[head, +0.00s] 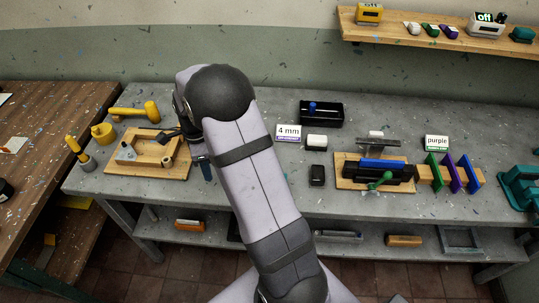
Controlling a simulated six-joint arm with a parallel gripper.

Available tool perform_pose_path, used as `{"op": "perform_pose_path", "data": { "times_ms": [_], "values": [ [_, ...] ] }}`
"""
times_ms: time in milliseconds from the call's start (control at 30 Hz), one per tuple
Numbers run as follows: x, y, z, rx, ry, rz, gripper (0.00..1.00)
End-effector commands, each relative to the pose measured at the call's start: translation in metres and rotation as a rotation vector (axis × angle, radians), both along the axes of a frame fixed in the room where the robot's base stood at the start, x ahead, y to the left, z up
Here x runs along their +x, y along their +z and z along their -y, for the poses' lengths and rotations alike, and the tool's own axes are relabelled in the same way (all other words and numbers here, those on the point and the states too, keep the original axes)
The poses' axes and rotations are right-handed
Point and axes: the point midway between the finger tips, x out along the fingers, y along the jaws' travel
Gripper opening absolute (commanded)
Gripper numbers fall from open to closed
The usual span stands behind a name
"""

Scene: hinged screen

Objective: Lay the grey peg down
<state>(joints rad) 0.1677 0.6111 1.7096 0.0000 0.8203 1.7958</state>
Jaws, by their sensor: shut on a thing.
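My gripper (170,134) shows as dark fingers above the right part of a light wooden board (118,168) at the left of the bench. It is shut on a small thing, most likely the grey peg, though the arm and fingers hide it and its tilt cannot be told. A grey angular piece (126,153) stands on the board, left of the fingers. A short tan wooden cylinder (168,161) stands just below them.
A yellow mallet (135,111), a yellow mug (102,132) and a yellow-handled tool (76,148) lie around the board. My arm covers the bench's middle. On the right are a black tray (321,119), a rack (345,184) and coloured panels (456,173).

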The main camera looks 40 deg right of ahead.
Motion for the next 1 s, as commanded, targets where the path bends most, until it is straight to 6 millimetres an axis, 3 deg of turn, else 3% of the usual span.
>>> {"op": "perform_pose_path", "data": {
  "times_ms": [467, 500, 600, 1000],
  "values": [
    [0.000, -0.014, 0.000, 0.000, 0.000, -0.001, 0.00],
    [0.000, -0.015, 0.000, 0.000, 0.000, -0.001, 0.20],
    [0.000, -0.014, 0.000, 0.000, 0.000, -0.001, 0.40],
    [0.001, -0.008, 0.000, -0.001, 0.000, 0.002, 0.40]
  ]
}}
